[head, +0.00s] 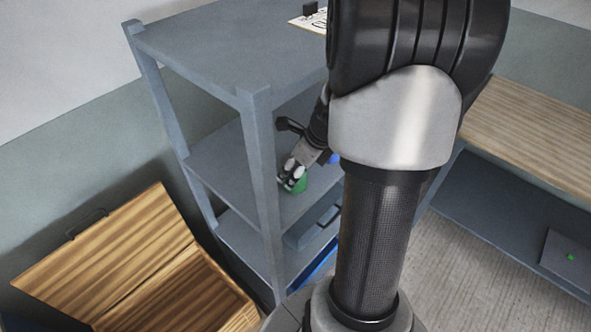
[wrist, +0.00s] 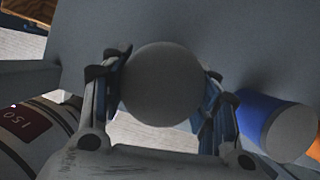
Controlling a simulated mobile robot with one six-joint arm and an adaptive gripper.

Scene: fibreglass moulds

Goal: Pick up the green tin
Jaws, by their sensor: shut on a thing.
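The green tin (head: 301,184) is on the middle shelf of the grey rack in the head view, partly covered by my gripper (head: 291,176). In the wrist view my gripper (wrist: 161,84) has one finger on each side of a round grey top (wrist: 163,88), which looks like the tin's lid. The fingers are shut on it. The tin's green side is hidden in the wrist view. I cannot tell whether its base touches the shelf.
A white can with a dark red label (wrist: 30,125) is at the left. The grey rack's post (head: 262,170) stands nearby.

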